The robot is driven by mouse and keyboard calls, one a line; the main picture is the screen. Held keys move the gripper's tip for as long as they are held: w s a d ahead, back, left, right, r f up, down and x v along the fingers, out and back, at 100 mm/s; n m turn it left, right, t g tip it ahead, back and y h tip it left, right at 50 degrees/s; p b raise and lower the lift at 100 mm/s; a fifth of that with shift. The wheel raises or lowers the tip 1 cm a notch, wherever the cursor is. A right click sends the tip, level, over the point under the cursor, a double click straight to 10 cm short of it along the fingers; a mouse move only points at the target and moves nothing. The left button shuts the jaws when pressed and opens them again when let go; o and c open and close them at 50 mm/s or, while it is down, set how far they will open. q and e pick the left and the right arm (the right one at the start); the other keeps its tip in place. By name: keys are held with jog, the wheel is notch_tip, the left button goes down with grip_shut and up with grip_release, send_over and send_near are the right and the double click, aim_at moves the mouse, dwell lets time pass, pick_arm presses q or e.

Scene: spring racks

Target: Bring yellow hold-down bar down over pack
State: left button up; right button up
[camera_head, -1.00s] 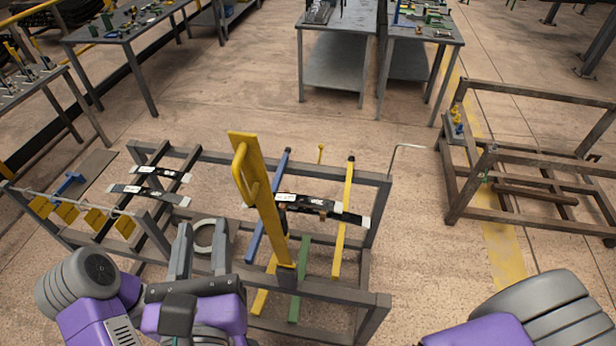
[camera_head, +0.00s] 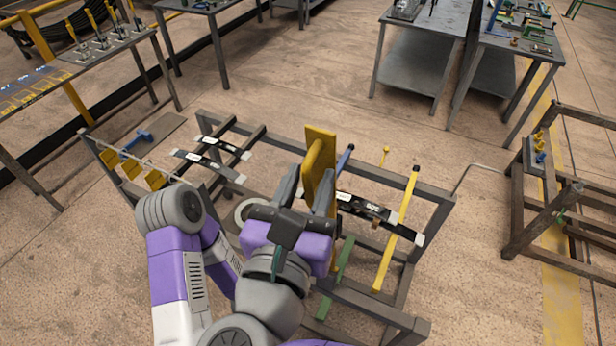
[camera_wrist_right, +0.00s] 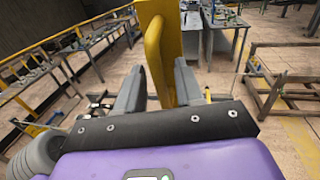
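The yellow hold-down bar (camera_head: 325,142) stands raised on the near rack, with a looped handle (camera_head: 311,165) on its side. The pack (camera_head: 362,208), dark strips with white ends, lies across the rack to the right of the bar. My right gripper (camera_head: 305,188) is at the bar, its two fingers spread apart. In the right wrist view the handle (camera_wrist_right: 155,55) shows beyond and between the fingers (camera_wrist_right: 158,92); I cannot tell whether they touch it. The bar's lower end is partly hidden by my gripper. My left gripper is not in view.
The grey rack frame (camera_head: 436,192) carries a yellow bar (camera_head: 399,228), a green bar (camera_head: 340,262) and more dark strips (camera_head: 210,165) at left. A brown rack (camera_head: 520,215) stands at right. Tables stand behind, with open floor between.

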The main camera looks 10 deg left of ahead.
jog(key=shift+s, duration=0.1)
grip_shut()
jog(key=shift+w+d+r, duration=0.1)
jog(key=shift+w, duration=0.1)
jog(key=w+d+g+p, duration=0.2)
jog(key=w+p, duration=0.3)
jog(key=w, duration=0.5)
jog(key=w+d+f+g+y+p, duration=0.1)
jog(key=w+d+p, duration=0.4)
jog(key=w, duration=0.5)
jog(key=w+d+f+m+g+p, duration=0.1)
jog(key=w+d+g+p, duration=0.2)
jog(key=w, duration=0.6)
jog(key=shift+w+d+g+p, duration=0.4)
jog(key=shift+p, duration=0.8)
jog(key=shift+f, duration=0.1)
